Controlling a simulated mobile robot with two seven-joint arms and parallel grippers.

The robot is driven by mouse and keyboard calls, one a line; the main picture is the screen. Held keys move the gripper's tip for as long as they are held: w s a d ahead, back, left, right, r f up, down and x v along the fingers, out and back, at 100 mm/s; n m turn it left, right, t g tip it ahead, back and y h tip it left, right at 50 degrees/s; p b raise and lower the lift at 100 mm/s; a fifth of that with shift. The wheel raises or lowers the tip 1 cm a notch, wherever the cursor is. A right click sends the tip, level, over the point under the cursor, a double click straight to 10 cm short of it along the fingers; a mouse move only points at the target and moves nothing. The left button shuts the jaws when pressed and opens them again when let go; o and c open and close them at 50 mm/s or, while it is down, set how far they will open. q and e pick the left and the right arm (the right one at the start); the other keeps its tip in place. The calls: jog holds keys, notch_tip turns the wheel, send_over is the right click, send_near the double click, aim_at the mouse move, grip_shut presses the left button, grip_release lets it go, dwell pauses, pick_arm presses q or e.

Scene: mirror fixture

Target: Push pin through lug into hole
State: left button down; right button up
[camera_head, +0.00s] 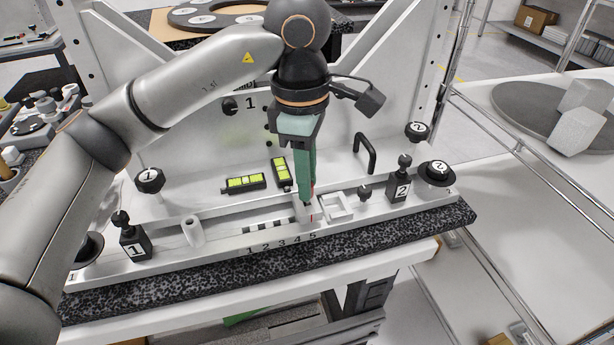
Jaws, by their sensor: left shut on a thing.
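My left gripper (306,196) points down over the front rail of the fixture, with its green fingers together. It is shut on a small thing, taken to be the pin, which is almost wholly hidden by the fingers. A little red and dark shows at the fingertips. The fingertips are at a small pale block (299,211), which may be the lug, above the marks 4 and 5 on the rail (235,246). I cannot make out the hole or whether the pin is in it. My right gripper is not in view.
A pale open frame (337,207) stands just right of the fingers, and a white cylinder (193,230) stands to the left. Black knobbed blocks 1 (133,243) and 2 (399,187) flank the rail. Two level vials (243,182) lie behind. A black handle (364,154) rises behind right.

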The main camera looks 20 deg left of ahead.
pick_arm(q)
jog(key=shift+f+b, duration=0.55)
jog(key=shift+f, duration=0.2)
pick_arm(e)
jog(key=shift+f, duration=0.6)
pick_arm(q)
jog(key=c, duration=0.7)
grip_release()
jog(key=r+p, duration=0.1)
jog(key=r, duration=0.7)
jog(key=r+p, duration=0.1)
jog(key=r, duration=0.3)
jog(key=shift+a+r+p, duration=0.3)
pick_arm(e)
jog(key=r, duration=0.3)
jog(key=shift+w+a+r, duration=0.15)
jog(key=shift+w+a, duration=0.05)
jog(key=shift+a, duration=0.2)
pick_arm(q)
jog(key=shift+r, duration=0.1)
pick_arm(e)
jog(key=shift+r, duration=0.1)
